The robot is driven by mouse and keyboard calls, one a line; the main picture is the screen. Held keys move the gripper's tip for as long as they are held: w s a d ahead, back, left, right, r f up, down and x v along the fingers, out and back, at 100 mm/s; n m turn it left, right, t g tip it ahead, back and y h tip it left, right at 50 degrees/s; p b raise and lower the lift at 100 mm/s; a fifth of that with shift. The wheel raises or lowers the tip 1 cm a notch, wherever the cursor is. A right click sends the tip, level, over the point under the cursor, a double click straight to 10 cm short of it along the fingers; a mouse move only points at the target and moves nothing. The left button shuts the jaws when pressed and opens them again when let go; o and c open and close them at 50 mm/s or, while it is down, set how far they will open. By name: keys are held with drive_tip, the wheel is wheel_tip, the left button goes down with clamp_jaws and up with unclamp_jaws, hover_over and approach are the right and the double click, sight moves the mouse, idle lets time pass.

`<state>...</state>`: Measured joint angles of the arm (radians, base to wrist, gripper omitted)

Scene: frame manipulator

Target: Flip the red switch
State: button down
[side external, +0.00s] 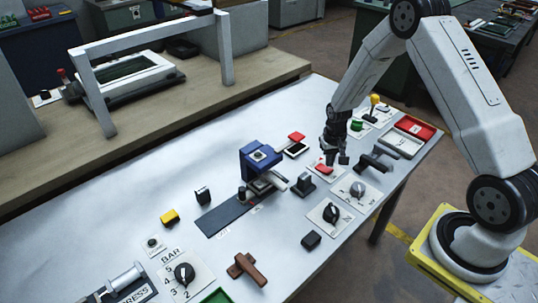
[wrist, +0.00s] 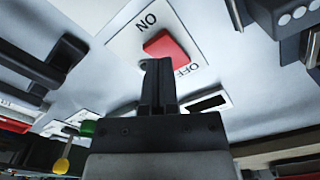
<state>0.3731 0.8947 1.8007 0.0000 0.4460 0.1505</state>
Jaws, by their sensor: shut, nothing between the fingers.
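The red switch (wrist: 168,46) is a red rocker on a white plate (wrist: 128,40) marked ON and OFF. In the side external view the red switch (side external: 324,169) lies on the metal table, partly beside my gripper. In the side view my gripper (side external: 338,160) points down just over the plate. I cannot tell whether the fingertips touch the switch. The fingers hide part of the plate.
A blue device (side external: 259,158) stands to the left. A red and white tray pair (side external: 414,127) lies at the right edge. The table's left part has free room.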

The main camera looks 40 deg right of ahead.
sight(328, 170)
drive_tip(key=shift+f, duration=1.2)
idle(1.1)
drive_tip(key=shift+r, duration=3.5)
drive_tip(key=shift+a+r, duration=0.2)
drive_tip(key=s+a+r+n+t, duration=0.2)
drive_tip(key=s+a+r+n, duration=0.4)
drive_tip(key=s+a+r, duration=0.6)
drive_tip(key=a, duration=0.3)
drive_tip(key=shift+s+a+t, duration=0.3)
drive_tip(key=shift+s, duration=0.1)
